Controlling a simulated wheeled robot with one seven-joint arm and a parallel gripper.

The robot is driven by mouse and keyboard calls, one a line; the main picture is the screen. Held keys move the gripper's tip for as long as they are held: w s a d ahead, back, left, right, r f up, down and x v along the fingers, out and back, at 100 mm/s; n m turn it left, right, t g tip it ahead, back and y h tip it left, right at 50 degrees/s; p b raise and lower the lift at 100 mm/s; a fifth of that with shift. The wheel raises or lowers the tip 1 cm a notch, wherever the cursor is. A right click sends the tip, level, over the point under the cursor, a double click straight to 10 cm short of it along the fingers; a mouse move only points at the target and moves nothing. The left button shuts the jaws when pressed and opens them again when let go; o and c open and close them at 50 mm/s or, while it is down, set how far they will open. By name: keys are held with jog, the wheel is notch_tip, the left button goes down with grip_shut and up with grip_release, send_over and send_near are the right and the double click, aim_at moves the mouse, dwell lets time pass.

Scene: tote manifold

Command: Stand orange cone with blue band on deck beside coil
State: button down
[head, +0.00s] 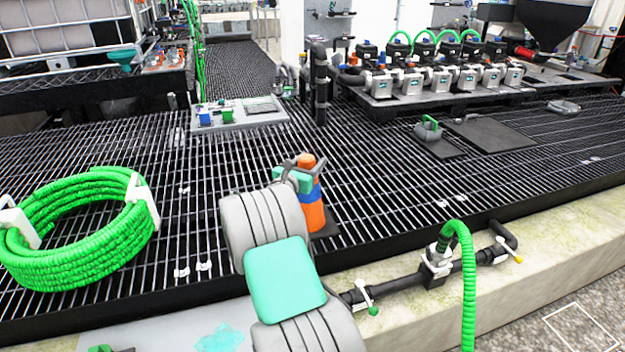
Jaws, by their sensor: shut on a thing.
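The orange cone with a blue band (313,212) is upright over the black grated deck (375,210), right of the picture's left half. Its black base shows at the lower right, close to the deck; I cannot tell whether it touches. My gripper (304,164) is shut on the cone near its top, and my grey and teal arm hides the cone's left side. The green coil (80,235) lies on the deck at the left, bound with white straps, with a stretch of bare grating between it and the cone.
A small panel with blue and green blocks (238,114) lies behind. A green-handled grey item (428,130) stands back right. A row of pumps (440,78) is farther back.

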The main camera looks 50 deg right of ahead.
notch_tip(320, 180, down, 6)
jog(key=w+d+b, duration=0.1)
jog(key=d+b, duration=0.1)
jog(key=shift+w+d, duration=0.15)
jog(key=shift+w, duration=0.05)
jog(key=shift+f, duration=0.1)
jog(key=c, duration=0.6)
grip_release()
